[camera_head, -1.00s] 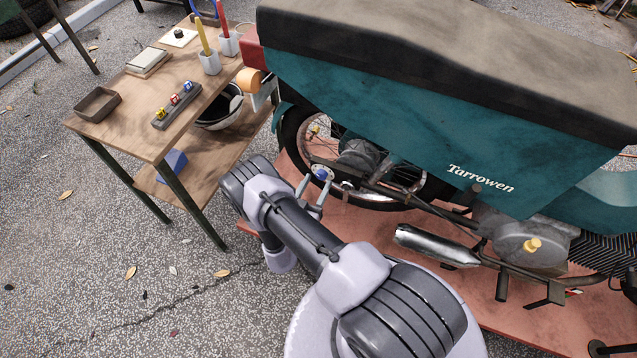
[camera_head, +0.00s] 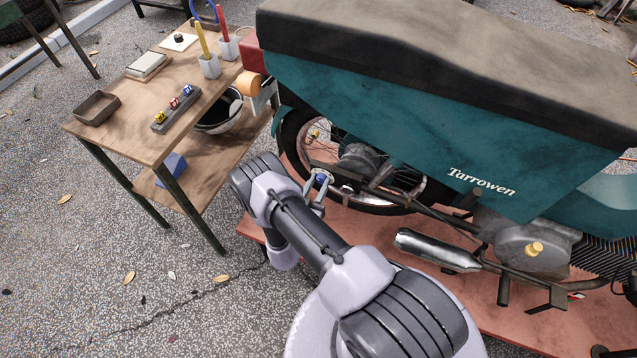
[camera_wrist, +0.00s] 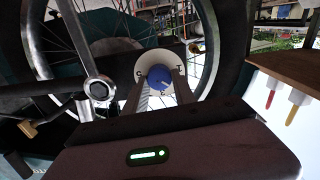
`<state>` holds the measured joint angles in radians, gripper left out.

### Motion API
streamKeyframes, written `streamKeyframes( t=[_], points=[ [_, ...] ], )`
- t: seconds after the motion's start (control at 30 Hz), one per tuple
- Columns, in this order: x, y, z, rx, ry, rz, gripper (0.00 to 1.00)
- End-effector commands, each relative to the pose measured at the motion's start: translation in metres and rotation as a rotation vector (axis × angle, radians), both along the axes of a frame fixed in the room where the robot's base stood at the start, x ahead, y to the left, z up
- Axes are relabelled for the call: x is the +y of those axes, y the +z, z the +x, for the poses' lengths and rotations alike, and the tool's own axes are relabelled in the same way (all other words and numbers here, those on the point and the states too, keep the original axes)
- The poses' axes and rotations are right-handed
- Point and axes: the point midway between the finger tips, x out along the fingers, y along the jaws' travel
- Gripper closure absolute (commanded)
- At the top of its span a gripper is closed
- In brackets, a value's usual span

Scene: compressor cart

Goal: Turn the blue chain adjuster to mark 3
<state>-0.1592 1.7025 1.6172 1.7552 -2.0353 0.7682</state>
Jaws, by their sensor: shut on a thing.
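The blue chain adjuster (camera_wrist: 160,78) is a round knob on a pale dial plate (camera_wrist: 146,66) by the motorcycle's rear wheel. It also shows small in the head view (camera_head: 322,179). My gripper (camera_wrist: 161,84) has one finger on each side of the knob and is shut on it. In the head view my gripper (camera_head: 318,187) reaches the adjuster from the front left. A pale line shows on the knob's face, toward its lower right in the wrist view. Dark marks lie around the dial, too small to read surely; the fingers hide its lower part.
The teal motorcycle (camera_head: 400,120) fills the right. Its spoked rear wheel (camera_head: 290,135) is close to my gripper. A silver exhaust (camera_head: 437,250) lies right of my arm.

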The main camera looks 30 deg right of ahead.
Motion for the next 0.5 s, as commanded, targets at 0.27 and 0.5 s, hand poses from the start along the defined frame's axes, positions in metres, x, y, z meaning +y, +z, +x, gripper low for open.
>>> streamKeyframes(
  t=[0.27,0.5],
  points=[
    [-0.0004,0.0026,-0.0010,-0.109,0.000,0.086,1.00],
    [-0.0009,0.0034,-0.0019,-0.275,0.000,0.216,1.00]
  ],
)
